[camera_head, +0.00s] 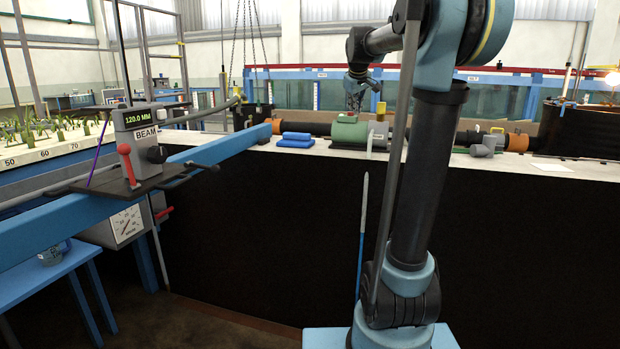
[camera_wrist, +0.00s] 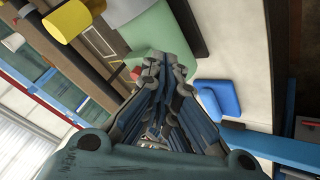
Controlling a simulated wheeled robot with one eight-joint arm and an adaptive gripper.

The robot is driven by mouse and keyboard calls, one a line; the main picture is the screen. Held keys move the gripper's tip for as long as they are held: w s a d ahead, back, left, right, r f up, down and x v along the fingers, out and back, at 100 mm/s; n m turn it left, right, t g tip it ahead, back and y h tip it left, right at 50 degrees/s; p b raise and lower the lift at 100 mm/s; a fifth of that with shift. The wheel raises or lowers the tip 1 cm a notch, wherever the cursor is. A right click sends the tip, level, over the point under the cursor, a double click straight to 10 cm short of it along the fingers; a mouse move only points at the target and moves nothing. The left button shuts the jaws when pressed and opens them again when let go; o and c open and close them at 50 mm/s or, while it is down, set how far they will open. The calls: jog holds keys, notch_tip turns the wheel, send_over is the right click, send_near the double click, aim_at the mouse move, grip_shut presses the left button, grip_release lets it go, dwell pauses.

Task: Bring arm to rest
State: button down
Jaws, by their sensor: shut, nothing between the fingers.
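My gripper (camera_head: 356,92) is at the end of my raised arm in the head view, over the white ledge behind the dark panel. In the wrist view, the fingers of my gripper (camera_wrist: 166,68) are drawn together, with nothing held between them. They point toward a green rounded housing (camera_wrist: 168,28), which also shows on the ledge in the head view (camera_head: 348,134). The gap between fingertips and housing is hard to judge. My arm rises at the right, bends at the top and reaches back to the left.
Folded blue items (camera_head: 297,139) lie on the white ledge (camera_head: 515,163), left of the housing. A dark pipe with orange couplings (camera_head: 516,142) runs behind. Air above the ledge's left part looks clear.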

jog(key=s+f+m+g, duration=0.2)
jog(key=s+f, duration=1)
jog(key=s, duration=0.3)
jog(key=s+f+m+g, duration=0.1)
jog(key=s+f+m, duration=0.1)
jog(key=s+f, duration=1)
jog(key=s+f+m+g+y, duration=0.1)
jog(key=s+f+m+g, duration=0.1)
jog(key=s+f, duration=1)
jog(key=s, duration=0.6)
jog(key=shift+s+f+g, duration=0.2)
jog(key=shift+f+g, duration=0.1)
jog(key=shift+f, duration=0.05)
jog(key=shift+d, duration=0.1)
